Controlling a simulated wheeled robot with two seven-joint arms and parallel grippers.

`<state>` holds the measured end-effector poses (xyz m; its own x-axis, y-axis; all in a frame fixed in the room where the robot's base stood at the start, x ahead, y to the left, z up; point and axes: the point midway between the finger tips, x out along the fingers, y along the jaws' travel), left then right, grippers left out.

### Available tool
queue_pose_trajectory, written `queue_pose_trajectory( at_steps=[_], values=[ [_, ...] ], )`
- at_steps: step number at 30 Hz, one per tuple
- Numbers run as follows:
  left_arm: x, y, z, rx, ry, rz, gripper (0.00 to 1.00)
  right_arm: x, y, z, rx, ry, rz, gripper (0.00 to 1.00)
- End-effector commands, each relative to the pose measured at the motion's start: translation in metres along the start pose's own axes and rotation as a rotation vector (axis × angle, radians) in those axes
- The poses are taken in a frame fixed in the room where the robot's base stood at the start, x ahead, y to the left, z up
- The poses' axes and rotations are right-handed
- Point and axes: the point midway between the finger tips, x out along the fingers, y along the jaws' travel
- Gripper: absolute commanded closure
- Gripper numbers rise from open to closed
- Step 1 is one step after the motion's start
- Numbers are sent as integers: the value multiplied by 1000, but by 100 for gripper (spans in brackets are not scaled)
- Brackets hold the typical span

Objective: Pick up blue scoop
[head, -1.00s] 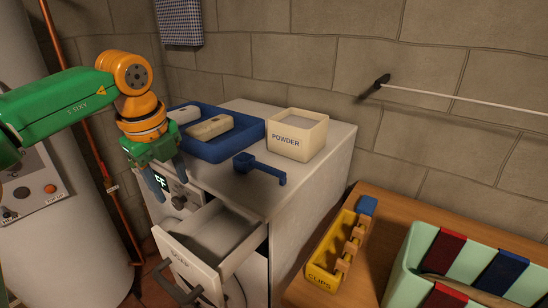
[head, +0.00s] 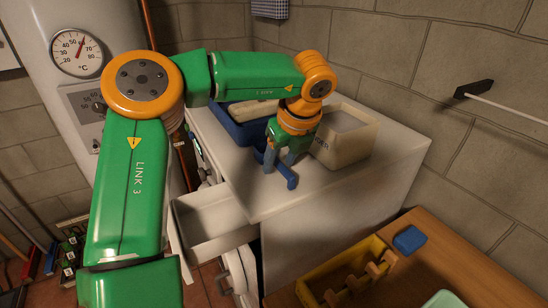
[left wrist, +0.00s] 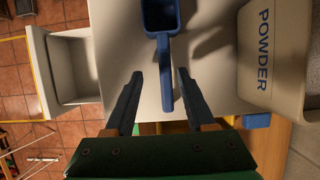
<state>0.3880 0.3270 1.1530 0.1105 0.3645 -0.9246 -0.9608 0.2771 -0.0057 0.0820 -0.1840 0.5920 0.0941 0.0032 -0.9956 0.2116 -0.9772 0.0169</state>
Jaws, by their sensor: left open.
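The blue scoop (head: 287,180) lies on the white machine top in front of the powder box (head: 345,150). My left gripper (head: 279,164) is over it, pointing down, and hides part of it in the head view. In the left wrist view the scoop's cup is at the top edge and its handle (left wrist: 165,85) reaches down between the two spread fingers. My left gripper (left wrist: 160,74) is open, with gaps showing on both sides of the handle. My right gripper is in neither view.
The powder box (left wrist: 278,50) stands right of the gripper. A blue tray (head: 243,130) is behind my arm. An open drawer (head: 215,218) juts from the machine's front. A wooden table with a yellow clips holder (head: 318,283) and a blue block (head: 409,239) is at lower right.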

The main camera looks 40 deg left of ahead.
Motion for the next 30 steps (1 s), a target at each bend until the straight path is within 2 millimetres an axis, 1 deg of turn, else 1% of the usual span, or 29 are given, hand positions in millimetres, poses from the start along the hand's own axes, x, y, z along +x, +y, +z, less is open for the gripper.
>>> queue_pose_trajectory(
  at_steps=[1,3,8,11,12,14,15,25,28,30],
  values=[
    [4,0,0,0,3,0,45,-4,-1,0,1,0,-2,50],
    [8,0,0,0,1,-1,45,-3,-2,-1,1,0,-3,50],
    [9,0,0,-1,0,-2,45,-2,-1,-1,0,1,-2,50],
    [9,0,0,-1,0,-2,69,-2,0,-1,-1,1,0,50],
    [9,0,0,-1,0,-3,80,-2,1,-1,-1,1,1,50],
    [9,0,0,-1,0,-3,96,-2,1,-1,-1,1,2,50],
    [9,0,0,-1,0,-3,100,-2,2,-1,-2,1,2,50],
    [8,0,0,-1,0,-3,100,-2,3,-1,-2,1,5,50],
    [1,-1,3,-3,-2,-4,100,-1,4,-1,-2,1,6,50],
    [-9,-1,8,-4,-4,-4,100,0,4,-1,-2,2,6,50]
  ],
)
